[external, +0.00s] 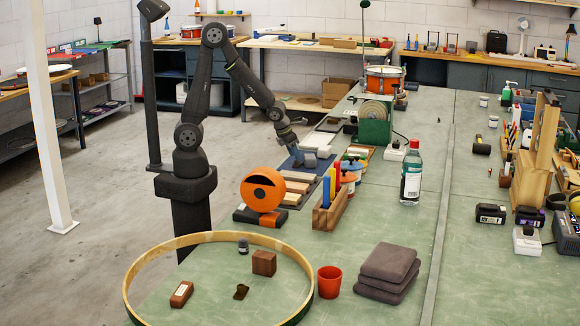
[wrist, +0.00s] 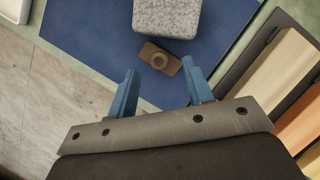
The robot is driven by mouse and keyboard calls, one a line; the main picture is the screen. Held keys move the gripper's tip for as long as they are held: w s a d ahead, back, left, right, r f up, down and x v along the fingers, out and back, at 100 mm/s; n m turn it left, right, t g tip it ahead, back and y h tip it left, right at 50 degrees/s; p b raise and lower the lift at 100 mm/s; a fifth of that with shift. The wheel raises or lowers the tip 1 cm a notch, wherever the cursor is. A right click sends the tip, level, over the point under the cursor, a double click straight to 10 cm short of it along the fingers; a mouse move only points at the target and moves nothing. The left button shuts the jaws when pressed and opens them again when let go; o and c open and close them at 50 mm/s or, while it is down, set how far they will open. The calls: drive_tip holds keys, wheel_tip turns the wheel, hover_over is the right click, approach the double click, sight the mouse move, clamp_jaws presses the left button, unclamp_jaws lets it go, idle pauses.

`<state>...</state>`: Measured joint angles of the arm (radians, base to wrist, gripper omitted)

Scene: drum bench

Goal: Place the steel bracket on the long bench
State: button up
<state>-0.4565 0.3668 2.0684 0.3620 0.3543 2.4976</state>
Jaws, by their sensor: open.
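My gripper (external: 297,150) is over the blue mat (external: 290,164) at the left edge of the long green bench (external: 420,265). In the wrist view its blue fingers (wrist: 160,76) are apart with nothing held. A small brown piece with a round boss (wrist: 160,58) lies on the mat just ahead of and between the fingertips. A grey speckled block (wrist: 167,16) is just beyond it, cut by the frame's top; it also shows in the external view (external: 324,152). I cannot pick out a steel bracket with certainty; the brown piece's material is unclear.
Wooden strips (external: 293,187) lie in a tray near the mat. An orange round tool (external: 263,189), a wooden holder (external: 331,212), coloured pots and a clear bottle (external: 411,173) stand close by. A large hoop (external: 220,237) lies in front. The bench's right-front surface is clear.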

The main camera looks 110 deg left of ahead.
drive_tip(key=shift+x, duration=1.5)
drive_tip(key=shift+c, duration=0.2)
clamp_jaws()
drive_tip(key=shift+r, duration=0.15)
drive_tip(key=shift+a+r, duration=0.1)
drive_tip(key=shift+r, duration=0.4)
wheel_tip(320, 180, up, 3)
drive_tip(key=shift+r, duration=0.15)
drive_tip(key=d+r, duration=0.6)
drive_tip(key=d, duration=0.5)
drive_tip(key=shift+s+d+r, duration=0.2)
drive_tip(key=shift+d+r, duration=0.05)
drive_tip(key=shift+d, duration=0.15)
